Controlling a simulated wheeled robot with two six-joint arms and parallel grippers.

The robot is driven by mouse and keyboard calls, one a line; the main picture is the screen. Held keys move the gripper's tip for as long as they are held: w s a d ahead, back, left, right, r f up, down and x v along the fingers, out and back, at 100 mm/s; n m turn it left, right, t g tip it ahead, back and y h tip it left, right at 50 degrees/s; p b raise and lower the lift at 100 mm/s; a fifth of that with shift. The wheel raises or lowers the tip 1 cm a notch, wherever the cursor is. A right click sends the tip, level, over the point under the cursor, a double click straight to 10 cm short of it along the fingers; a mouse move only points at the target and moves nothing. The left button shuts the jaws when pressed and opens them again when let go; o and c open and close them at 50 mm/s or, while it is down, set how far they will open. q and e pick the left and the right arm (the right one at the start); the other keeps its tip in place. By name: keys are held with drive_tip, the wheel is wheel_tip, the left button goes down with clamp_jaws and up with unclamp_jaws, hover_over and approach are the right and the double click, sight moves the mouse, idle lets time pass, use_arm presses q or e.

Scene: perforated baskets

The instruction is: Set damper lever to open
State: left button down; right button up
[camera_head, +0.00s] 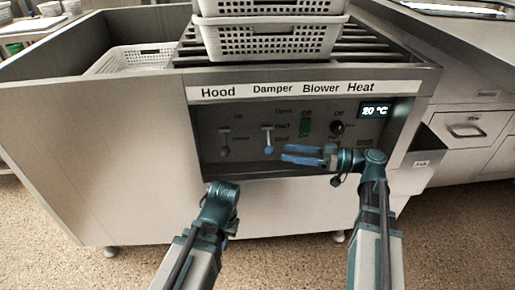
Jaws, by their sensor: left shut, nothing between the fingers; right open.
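The damper lever (268,149) is on the dark control panel below the "Damper" label. It has a blue knob and points down, beside the lowest of its position labels; the top label reads open. My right gripper (284,153) is open and empty, its two blue fingers pointing left toward the knob. The fingertips are a little right of the knob and look apart from it. My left arm stands in the lower left, with its upper joint below the panel; its gripper fingers do not show.
The hood lever (225,149) hangs down left of the damper lever. White perforated baskets (270,42) stand on the rails above.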

sight(269, 140)
drive_tip(key=x, duration=1)
drive_tip(key=shift+c, duration=0.4)
clamp_jaws()
drive_tip(key=shift+d+r, duration=0.1)
idle(0.8)
